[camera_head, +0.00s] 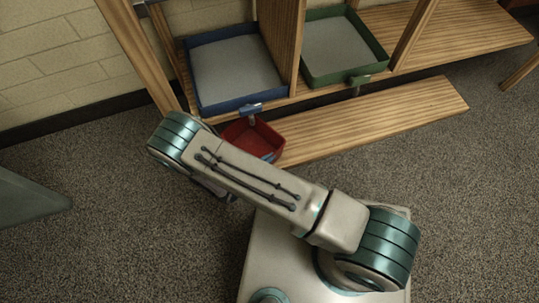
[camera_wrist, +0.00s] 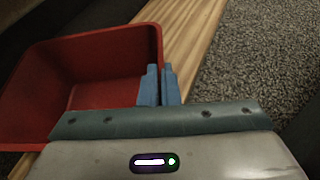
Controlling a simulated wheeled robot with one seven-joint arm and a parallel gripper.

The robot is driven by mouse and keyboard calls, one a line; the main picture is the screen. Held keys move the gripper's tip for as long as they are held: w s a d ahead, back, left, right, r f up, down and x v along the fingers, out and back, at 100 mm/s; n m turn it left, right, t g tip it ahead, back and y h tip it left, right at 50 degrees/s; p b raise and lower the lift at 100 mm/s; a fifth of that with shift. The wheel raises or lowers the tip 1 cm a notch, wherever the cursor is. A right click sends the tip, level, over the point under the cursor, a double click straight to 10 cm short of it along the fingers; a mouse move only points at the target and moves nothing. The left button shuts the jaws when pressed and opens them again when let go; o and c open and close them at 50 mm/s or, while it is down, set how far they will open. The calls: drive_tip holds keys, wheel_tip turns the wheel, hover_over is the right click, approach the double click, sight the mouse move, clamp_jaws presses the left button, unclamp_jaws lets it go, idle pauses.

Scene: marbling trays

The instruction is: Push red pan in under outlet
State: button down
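The red pan (camera_head: 247,132) is an open square pan below the front of the blue tray (camera_head: 203,109). The blue tray's outlet (camera_head: 250,109) overlaps the pan's back edge in the head view; I cannot tell if it is truly above the pan. In the wrist view the red pan (camera_wrist: 95,55) fills the left side. My gripper (camera_wrist: 160,86) has its two blue fingers close together at the pan's right wall, one on each side, seemingly closed on it. In the head view my arm hides most of the gripper.
A green tray (camera_head: 382,62) with its own outlet (camera_head: 358,80) stands right of the blue one, past a wooden upright (camera_head: 283,40). A low wooden board (camera_head: 400,112) runs right from the pan. A grey-green object (camera_head: 30,200) is at far left.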

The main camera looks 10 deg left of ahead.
drive_tip(key=c, duration=1.6)
unclamp_jaws()
drive_tip(key=p+v, duration=0.4)
drive_tip(key=v, duration=0.9)
drive_tip(key=shift+s+a+r+p, duration=0.1)
drive_tip(key=shift+s+r+p, duration=0.2)
drive_tip(key=shift+p, duration=0.1)
